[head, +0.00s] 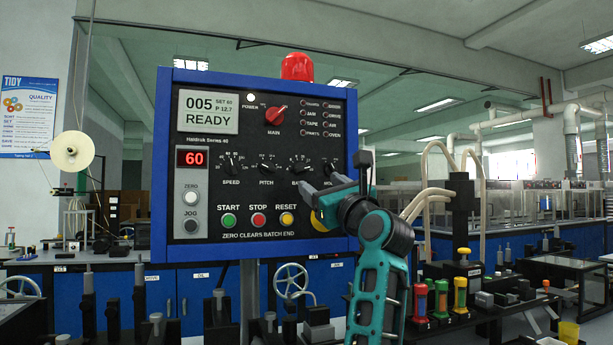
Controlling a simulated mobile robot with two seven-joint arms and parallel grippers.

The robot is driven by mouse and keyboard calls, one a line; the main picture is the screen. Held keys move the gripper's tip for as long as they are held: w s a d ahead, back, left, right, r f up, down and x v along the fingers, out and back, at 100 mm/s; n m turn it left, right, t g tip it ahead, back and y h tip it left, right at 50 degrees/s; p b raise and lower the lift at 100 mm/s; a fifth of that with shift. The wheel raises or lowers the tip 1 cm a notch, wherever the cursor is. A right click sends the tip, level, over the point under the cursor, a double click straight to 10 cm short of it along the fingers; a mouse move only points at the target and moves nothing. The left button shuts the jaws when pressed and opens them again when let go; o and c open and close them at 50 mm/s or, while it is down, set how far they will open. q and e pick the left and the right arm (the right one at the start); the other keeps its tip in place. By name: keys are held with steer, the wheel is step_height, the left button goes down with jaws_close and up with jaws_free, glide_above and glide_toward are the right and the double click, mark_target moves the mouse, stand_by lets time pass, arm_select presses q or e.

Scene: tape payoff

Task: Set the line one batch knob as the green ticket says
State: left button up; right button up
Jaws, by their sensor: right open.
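The control panel (205,250) has a blue frame and a black face. The batch knob (299,169) is a small black knob in the row of dials, between the pitch knob (266,168) and a knob on the right labelled partly "MO". Its pointer setting is too small to read. My right gripper (311,199) is open and empty in front of the panel, just below and right of the batch knob. Its grey fingers cover part of the panel's lower right. I cannot tell if they touch it. No green ticket shows. My left gripper is not in view.
The red main switch (276,115), start (229,220), stop (258,219) and reset (287,219) buttons are close by. Red, green and yellow handled tools (441,298) stand at right.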

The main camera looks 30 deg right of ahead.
mark_target(303, 171)
steer(key=shift+x, duration=3.9)
steer(key=shift+c, duration=0.4)
steer(key=c, duration=1)
steer(key=shift+o, duration=0.2)
steer(key=shift+p, duration=0.3)
